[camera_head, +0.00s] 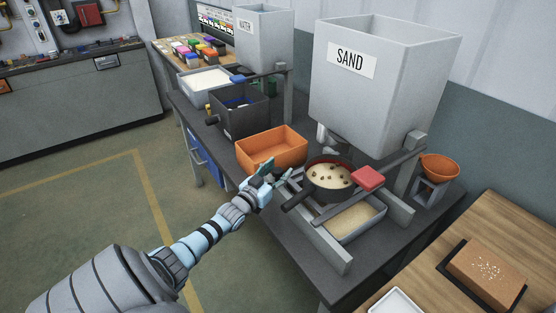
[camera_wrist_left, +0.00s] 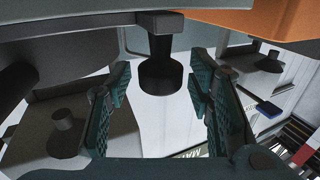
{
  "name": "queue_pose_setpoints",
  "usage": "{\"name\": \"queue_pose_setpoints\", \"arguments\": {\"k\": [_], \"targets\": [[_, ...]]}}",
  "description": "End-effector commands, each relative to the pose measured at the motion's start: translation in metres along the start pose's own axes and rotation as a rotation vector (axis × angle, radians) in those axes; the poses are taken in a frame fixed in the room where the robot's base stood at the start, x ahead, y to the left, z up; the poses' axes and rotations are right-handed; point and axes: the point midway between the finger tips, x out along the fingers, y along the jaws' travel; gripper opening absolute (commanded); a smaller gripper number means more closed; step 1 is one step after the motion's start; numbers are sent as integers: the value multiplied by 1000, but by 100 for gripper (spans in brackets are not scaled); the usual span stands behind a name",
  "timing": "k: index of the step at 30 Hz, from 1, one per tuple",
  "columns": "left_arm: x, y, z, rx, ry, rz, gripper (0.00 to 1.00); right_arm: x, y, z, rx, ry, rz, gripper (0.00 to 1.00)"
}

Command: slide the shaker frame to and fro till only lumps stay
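The shaker frame holds a dark round sieve (camera_head: 313,186) with pale sand and several brown lumps in it. A dark handle (camera_head: 296,201) sticks out at its near left side. A red block (camera_head: 368,178) is at its right. A grey tray (camera_head: 381,218) with sand lies underneath, between grey rails. My left gripper (camera_head: 279,178) is just left of the sieve and the handle, beside the orange tub. In the left wrist view its teal fingers (camera_wrist_left: 161,101) are spread, with a dark knob (camera_wrist_left: 160,75) showing between them; I see no grip on it. My right gripper is not in view.
The orange tub (camera_head: 270,147) stands close beside my left gripper. The big SAND hopper (camera_head: 382,101) rises behind the sieve. A dark bin (camera_head: 243,112) and the WATER hopper (camera_head: 261,38) stand farther back. A small orange bowl (camera_head: 440,165) is at right. The floor at left is clear.

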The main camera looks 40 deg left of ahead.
Motion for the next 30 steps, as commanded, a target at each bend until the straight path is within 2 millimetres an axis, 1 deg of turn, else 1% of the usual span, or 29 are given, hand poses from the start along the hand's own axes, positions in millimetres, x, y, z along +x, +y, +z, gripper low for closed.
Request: {"name": "queue_pose_setpoints", "arguments": {"k": [5,8,13,18,21,24,30], "targets": [[-3,0,0,-1,1,1,47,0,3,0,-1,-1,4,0],[-14,0,0,1,1,1,47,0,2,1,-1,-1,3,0],[-49,0,1,1,-4,4,47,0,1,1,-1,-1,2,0],[-95,0,1,3,-5,5,47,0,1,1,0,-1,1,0],[-112,0,1,2,-2,3,47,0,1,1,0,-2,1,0],[-120,0,0,1,-1,1,47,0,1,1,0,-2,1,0],[-121,-1,0,0,0,-1,47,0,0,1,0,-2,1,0]]}}
